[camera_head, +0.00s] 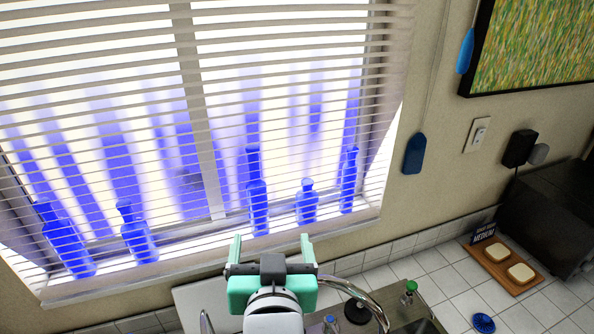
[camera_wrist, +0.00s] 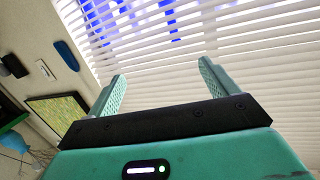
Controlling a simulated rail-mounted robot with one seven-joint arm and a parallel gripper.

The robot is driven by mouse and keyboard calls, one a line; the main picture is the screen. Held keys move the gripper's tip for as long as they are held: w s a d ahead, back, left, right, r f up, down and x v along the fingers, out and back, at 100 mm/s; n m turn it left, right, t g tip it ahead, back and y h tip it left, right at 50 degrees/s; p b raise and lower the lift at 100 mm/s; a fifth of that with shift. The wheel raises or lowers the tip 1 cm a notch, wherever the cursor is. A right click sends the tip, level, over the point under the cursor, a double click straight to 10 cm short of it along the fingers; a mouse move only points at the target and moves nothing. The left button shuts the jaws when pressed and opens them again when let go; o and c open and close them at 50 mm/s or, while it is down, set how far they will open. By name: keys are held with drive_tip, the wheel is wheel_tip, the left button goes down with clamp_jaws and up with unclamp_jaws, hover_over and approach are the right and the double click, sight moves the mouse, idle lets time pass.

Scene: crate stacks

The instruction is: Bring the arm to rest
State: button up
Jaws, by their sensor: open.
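My gripper (camera_head: 271,252) shows at the bottom middle of the head view, with its green fingers pointing up toward the window. The fingers are spread apart and nothing is between them. In the wrist view my gripper (camera_wrist: 160,78) also shows open and empty, with the window blinds behind the fingers. No crate is visible in either view.
A window with white blinds (camera_head: 120,110) has several blue bottles (camera_head: 256,195) on its sill. A counter (camera_head: 450,275) holds a wooden board with two bread slices (camera_head: 503,262), a sink (camera_head: 420,325), a faucet (camera_head: 355,290) and a dark appliance (camera_head: 555,215). A picture (camera_head: 540,45) hangs at right.

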drive_tip(key=s+d+r+t+p, duration=0.1)
drive_tip(key=s+r+t, duration=0.2)
drive_tip(key=r, duration=0.6)
drive_tip(key=s+d+r+t+p, duration=0.1)
drive_tip(key=s+r+t, duration=0.1)
drive_tip(key=s+r, duration=0.5)
drive_tip(key=s+d+r+t+h+p, duration=0.1)
drive_tip(key=s+r+t, duration=0.2)
drive_tip(key=r, duration=0.8)
drive_tip(key=shift+s+d+r+t, duration=0.2)
drive_tip(key=shift+s+d+t, duration=0.1)
drive_tip(key=shift+s, duration=0.75)
